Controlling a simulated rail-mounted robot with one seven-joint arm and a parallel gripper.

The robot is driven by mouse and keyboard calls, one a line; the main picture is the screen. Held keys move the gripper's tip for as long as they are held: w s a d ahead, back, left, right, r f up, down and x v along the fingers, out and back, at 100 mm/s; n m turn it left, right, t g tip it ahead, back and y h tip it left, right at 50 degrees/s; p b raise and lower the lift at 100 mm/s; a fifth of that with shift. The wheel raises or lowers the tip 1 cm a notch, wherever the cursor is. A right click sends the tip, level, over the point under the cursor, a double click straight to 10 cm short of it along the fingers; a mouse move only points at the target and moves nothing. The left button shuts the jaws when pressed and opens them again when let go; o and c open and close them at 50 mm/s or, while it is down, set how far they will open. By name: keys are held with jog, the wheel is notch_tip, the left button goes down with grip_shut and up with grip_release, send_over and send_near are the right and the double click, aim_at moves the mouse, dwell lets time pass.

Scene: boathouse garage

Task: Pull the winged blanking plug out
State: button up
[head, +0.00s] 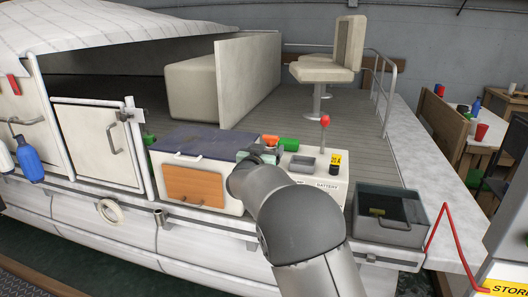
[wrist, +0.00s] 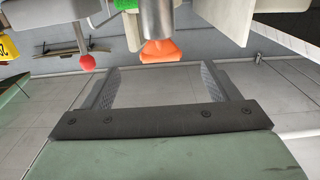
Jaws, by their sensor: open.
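An orange plug with a flared, wing-like end sits in the mouth of a metal pipe; I take it as the winged blanking plug (wrist: 160,51). In the head view an orange part (head: 270,139) shows just behind my gripper, partly hidden. My gripper (wrist: 160,70) is open in the wrist view, with one ridged finger on each side of a clear gap. The plug lies beyond the fingertips, roughly centred between them, and nothing is held. In the head view my gripper (head: 256,152) is mostly hidden by my arm.
A green part (head: 288,144) is beside the orange one. A red-knobbed lever (head: 325,121) rises from the white battery console (head: 313,172), with a yellow-and-black item (head: 335,160) on top. A dark grey bin (head: 388,232) stands to the right. Open deck lies behind.

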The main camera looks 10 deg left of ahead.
aim_at(270, 140)
jog(key=w, duration=0.2)
jog(key=w+p, duration=0.1)
jog(key=shift+w+d, duration=0.25)
jog(key=w, duration=0.1)
jog(key=w+p, duration=0.2)
jog(key=shift+d+r, duration=0.15)
jog(key=shift+d, duration=0.1)
jog(key=shift+w+p, duration=0.5)
jog(key=shift+w, duration=0.1)
jog(key=c, duration=1.2)
jog(key=shift+c, duration=0.2)
jog(key=shift+c, duration=0.2)
jog(key=shift+d+r+p, duration=0.1)
jog(key=shift+r+p, duration=3.8)
jog(key=shift+r, duration=0.25)
